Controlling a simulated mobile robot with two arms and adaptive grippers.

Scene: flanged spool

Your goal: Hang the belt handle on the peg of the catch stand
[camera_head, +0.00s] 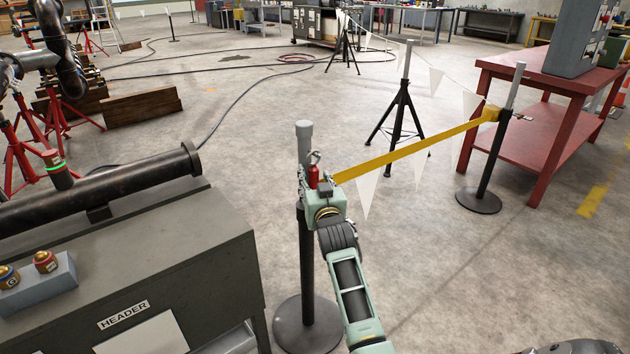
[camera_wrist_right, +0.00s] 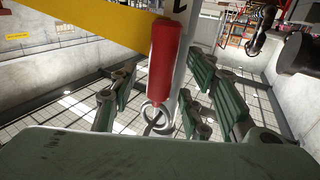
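The catch stand (camera_head: 307,250) is a grey-topped post on a round base. The yellow belt (camera_head: 410,152) stretches from its far stand (camera_head: 486,175) to the red belt handle (camera_head: 313,176), close against the catch post. In the right wrist view the red handle (camera_wrist_right: 164,62) has a metal ring (camera_wrist_right: 157,117) at its end, close by the pale post. I cannot tell whether the ring is around the peg. My right gripper (camera_head: 320,188) is at the handle; its green fingers (camera_wrist_right: 160,95) stand apart on either side, with gaps beside the handle. My left gripper is out of view.
A dark header bench (camera_head: 200,260) with a black pipe (camera_head: 110,185) stands close left of the catch stand. A red table (camera_head: 540,120) is at the right. A black tripod stand (camera_head: 400,110) and a string of white pennants (camera_head: 367,190) are behind the belt.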

